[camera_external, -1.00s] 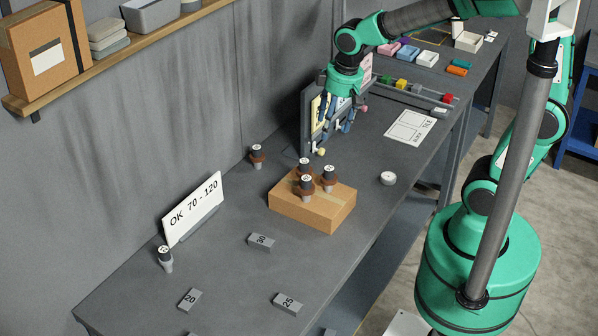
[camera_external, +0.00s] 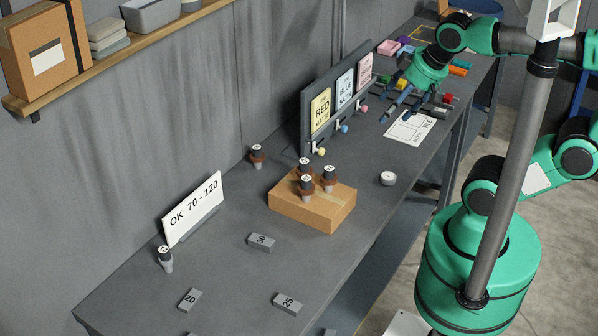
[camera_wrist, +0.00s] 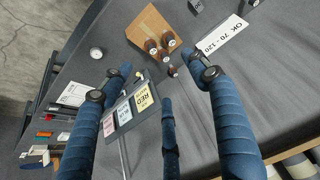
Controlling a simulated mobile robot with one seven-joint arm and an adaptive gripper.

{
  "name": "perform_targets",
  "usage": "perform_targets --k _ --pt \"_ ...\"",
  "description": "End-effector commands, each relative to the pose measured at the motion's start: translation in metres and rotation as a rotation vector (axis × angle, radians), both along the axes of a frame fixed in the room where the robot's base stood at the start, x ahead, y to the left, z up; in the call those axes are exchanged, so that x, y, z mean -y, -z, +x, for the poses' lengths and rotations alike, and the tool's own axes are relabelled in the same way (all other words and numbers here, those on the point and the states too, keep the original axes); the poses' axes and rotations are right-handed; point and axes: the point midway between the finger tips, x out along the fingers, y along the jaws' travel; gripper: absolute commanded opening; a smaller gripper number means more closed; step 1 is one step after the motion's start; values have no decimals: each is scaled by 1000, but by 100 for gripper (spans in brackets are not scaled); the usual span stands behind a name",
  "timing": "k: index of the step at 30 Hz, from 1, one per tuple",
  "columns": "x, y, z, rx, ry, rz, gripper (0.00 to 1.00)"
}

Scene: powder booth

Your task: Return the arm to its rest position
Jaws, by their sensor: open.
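My arm is green and black, with its base at the right of the external view. My gripper (camera_external: 406,106) hangs over the far part of the bench, above the white printed sheet (camera_external: 411,128). Its blue fingers are spread apart with nothing between them. In the wrist view the fingers of my gripper (camera_wrist: 165,85) are also spread, with the bench below. The gripper is to the right of the upright panel with coloured cards (camera_external: 338,100) and appears clear of it.
A cardboard box (camera_external: 312,208) bears several brown-collared pieces. A white round item (camera_external: 388,178) sits beside it. Grey numbered blocks (camera_external: 261,242) and an "OK 70 - 120" sign (camera_external: 193,208) stand nearer. A rail with coloured blocks (camera_external: 447,98) lies near my gripper.

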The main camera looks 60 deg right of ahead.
Motion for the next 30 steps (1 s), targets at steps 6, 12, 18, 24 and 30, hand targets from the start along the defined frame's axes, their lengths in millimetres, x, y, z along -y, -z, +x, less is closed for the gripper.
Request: perform_targets --k 6,12,18,24,30 --pt "0 0 0 0 0 0 60" --pt "0 6 0 0 -1 0 60" --pt "0 29 0 0 -1 0 60" --pt "0 60 0 0 -1 0 60" --pt "0 84 0 0 -1 0 60"
